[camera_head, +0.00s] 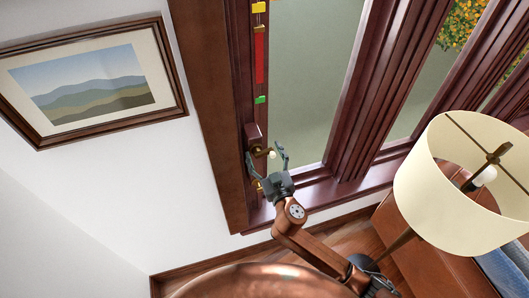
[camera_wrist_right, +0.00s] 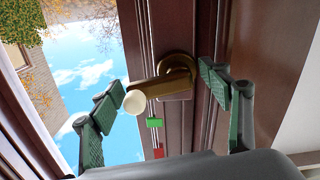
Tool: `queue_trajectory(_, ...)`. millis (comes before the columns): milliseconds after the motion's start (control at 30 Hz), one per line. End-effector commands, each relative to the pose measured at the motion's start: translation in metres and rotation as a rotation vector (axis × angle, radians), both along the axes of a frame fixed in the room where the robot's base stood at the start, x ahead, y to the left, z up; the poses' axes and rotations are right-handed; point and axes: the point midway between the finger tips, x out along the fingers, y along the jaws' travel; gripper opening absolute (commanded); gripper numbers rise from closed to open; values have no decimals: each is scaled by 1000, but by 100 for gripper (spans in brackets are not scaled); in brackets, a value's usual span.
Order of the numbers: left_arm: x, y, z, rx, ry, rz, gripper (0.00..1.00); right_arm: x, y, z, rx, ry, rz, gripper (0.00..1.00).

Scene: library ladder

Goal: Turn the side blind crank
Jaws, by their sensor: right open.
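The side blind crank (camera_head: 258,151) is a small brass arm with a white knob (camera_head: 271,155), mounted on a dark housing low on the left window post. In the right wrist view the crank (camera_wrist_right: 172,84) sits ahead of the palm, its white knob (camera_wrist_right: 134,102) pointing left. My right gripper (camera_head: 266,161) is open, with its two fingers spread on either side of the crank. In the right wrist view (camera_wrist_right: 163,83) the left fingertip is close to the knob; I cannot tell whether it touches. My left gripper is not in view.
A strip on the window post carries yellow, red (camera_head: 260,55) and green (camera_head: 260,99) markers above the crank. A cream lamp (camera_head: 450,195) stands at the right near a brown leather seat (camera_head: 435,265). A framed landscape picture (camera_head: 95,85) hangs on the left wall.

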Motion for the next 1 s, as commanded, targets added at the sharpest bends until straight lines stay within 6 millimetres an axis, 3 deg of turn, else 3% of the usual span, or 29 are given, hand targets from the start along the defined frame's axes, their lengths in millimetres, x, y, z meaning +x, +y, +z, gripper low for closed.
queue_trajectory(133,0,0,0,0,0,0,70,0,0,0,0,0,0,70)
queue_trajectory(733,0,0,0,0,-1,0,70,0,0,0,-1,0,-1,29)
queue_trajectory(1000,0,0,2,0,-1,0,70,0,0,1,-24,-8,-1,28)
